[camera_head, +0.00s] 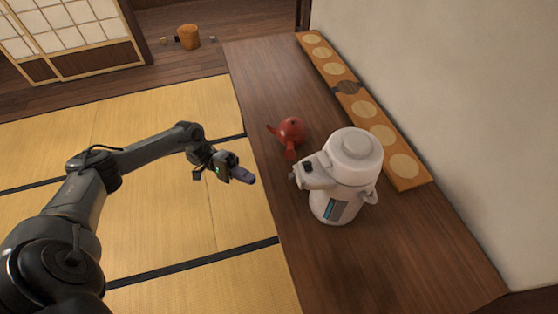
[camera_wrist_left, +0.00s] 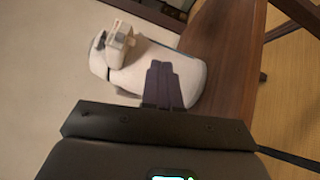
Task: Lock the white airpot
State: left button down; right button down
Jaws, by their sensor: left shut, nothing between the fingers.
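The white airpot (camera_head: 352,165) stands upright on the dark wooden counter. Its spout head sticks out to the left, with a small dark part on top, and a grey-blue panel shows on its front. In the left wrist view the airpot (camera_wrist_left: 185,68) lies beyond the fingers, its spout head at the upper left. My left gripper (camera_head: 248,178) is shut and empty, left of the airpot and apart from it. The shut fingers (camera_wrist_left: 164,86) cover part of the airpot's body in the left wrist view. The lock's state is too small to tell. My right gripper is not in view.
A red teapot (camera_head: 291,131) stands on the counter (camera_head: 262,75) behind and left of the airpot. A long wooden board (camera_head: 344,84) with round pale discs lies along the wall. The front of the counter is clear. A wooden bucket (camera_head: 188,37) stands on the far floor.

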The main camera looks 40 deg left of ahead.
aim_at(294, 174)
pick_arm(q)
jog(key=w+a+r+m+y, duration=0.1)
jog(key=w+a+r, duration=0.3)
jog(key=r, duration=0.3)
jog(key=shift+w+a+r+m+t, duration=0.35)
jog(key=shift+a+r+m+t, duration=0.05)
jog(key=shift+a, duration=0.05)
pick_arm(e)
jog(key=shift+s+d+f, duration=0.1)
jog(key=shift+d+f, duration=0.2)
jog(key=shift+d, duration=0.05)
pick_arm(q)
jog(key=shift+d, duration=0.1)
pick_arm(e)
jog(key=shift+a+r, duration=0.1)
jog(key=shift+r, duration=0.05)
